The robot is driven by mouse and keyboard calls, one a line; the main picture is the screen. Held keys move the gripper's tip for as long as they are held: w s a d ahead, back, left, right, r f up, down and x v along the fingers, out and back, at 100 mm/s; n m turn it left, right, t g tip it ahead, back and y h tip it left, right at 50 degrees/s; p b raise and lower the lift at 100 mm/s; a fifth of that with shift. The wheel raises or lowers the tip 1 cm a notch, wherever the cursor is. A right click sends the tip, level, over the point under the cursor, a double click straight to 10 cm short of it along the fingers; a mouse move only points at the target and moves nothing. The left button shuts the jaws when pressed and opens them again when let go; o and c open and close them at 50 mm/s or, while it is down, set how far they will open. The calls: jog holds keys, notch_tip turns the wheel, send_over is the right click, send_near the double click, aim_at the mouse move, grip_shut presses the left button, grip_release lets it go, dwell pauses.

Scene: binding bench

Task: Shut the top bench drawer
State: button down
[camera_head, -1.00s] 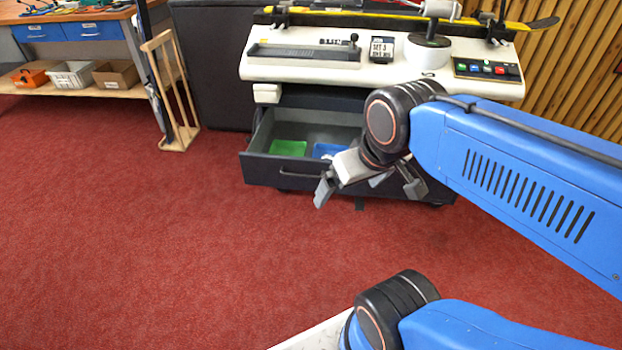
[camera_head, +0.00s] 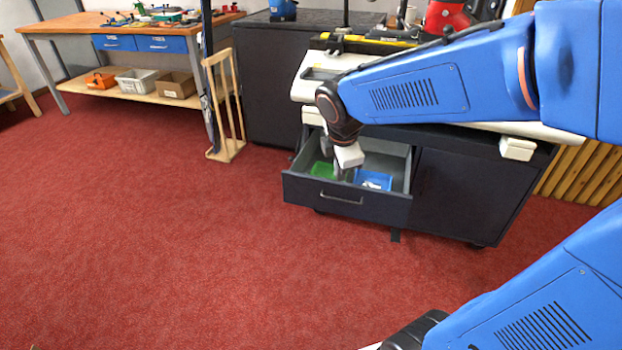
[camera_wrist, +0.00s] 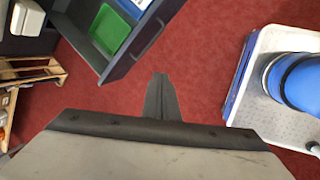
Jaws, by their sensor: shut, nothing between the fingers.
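The dark grey drawer (camera_head: 320,195) stands pulled out of the dark cabinet under the white machine, with a bar handle (camera_head: 341,198) on its front. A green tray (camera_head: 321,170) and a blue tray (camera_head: 374,181) lie inside. My gripper (camera_head: 341,172) overlaps the drawer opening in the head view; its fingertips are hard to make out there. In the wrist view the fingers (camera_wrist: 162,80) are shut and empty over red carpet. The drawer front (camera_wrist: 150,42) lies ahead and to the left of them, apart from the fingertips.
The cabinet's closed right side (camera_head: 465,190) stands beside the drawer. A wooden rack (camera_head: 226,105) stands to the left, and a wooden workbench (camera_head: 120,25) with blue drawers is further back. A white platform (camera_wrist: 270,70) shows at right in the wrist view. The carpet in front is clear.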

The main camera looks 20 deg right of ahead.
aim_at(311, 178)
jog(key=w+a+f+n, duration=0.3)
jog(key=w+n, duration=0.3)
jog(key=w+a+f+n, duration=0.4)
jog(key=w+n, duration=0.1)
jog(key=w, duration=0.1)
jog(key=shift+h, duration=0.4)
jog(key=shift+w+d+f, duration=0.75)
jog(key=shift+w+f, duration=0.25)
jog(key=shift+f, duration=0.45)
jog(key=shift+w+d+f, duration=0.7)
jog(key=shift+w+f, duration=0.25)
jog(key=shift+f, duration=0.55)
jog(key=shift+w+d+f, duration=0.75)
jog(key=shift+w+f, duration=0.25)
jog(key=shift+f, duration=0.45)
jog(key=w+d, duration=0.8)
jog(key=w, duration=0.3)
jog(key=w+d, duration=0.8)
jog(key=w, duration=0.4)
jog(key=shift+w, duration=0.3)
jog(key=shift+a, duration=0.1)
